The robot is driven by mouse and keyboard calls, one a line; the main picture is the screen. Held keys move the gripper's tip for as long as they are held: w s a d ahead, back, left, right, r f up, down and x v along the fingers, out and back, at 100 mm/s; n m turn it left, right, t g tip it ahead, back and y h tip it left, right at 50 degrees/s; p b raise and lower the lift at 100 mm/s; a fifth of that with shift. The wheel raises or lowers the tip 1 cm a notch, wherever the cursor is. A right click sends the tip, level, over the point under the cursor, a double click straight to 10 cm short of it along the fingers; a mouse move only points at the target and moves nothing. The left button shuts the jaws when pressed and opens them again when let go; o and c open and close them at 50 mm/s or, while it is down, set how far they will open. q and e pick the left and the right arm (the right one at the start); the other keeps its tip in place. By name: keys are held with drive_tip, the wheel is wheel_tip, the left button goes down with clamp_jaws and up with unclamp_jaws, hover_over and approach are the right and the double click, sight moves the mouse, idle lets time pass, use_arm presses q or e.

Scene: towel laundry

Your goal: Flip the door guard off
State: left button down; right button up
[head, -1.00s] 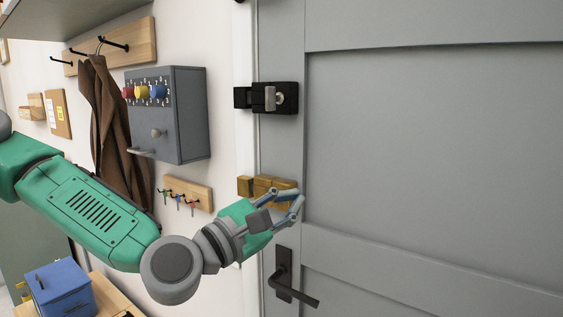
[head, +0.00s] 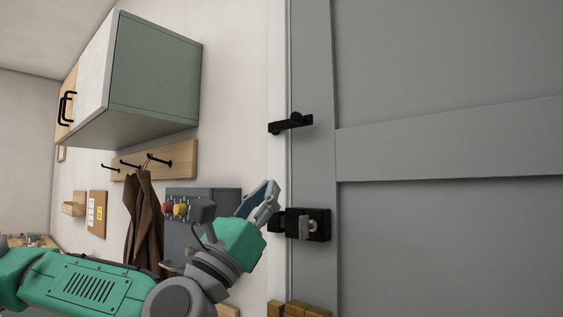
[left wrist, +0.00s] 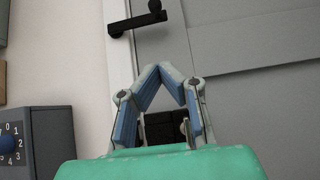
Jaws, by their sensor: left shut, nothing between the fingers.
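The door guard looks to be the black bar (head: 291,123) with a round knob, high on the grey door (head: 430,85) and reaching over its left edge toward the frame. It also shows at the top of the left wrist view (left wrist: 137,19). My left gripper (head: 268,192) is below and left of the bar, apart from it, pointing upward. Its blue-padded fingertips (left wrist: 160,70) meet with nothing between them. A black lock box (head: 307,224) with a grey lever is just right of and below the fingers; it shows partly hidden behind them in the left wrist view (left wrist: 165,127). My right gripper is not in view.
A brass latch (head: 300,309) is at the bottom edge. Left on the wall are a grey box with coloured knobs (head: 178,228), a hook rail (head: 182,160) with a brown garment (head: 146,222), and a green cabinet (head: 155,75) above. The wall between cabinet and door is clear.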

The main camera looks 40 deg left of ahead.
sight(300, 124)
use_arm(q)
drive_tip(key=s+r+p+x, duration=0.2)
drive_tip(key=p+x, duration=0.3)
drive_tip(key=x, duration=0.7)
drive_tip(key=shift+w+a+f, duration=0.1)
drive_tip(key=shift+a, duration=0.05)
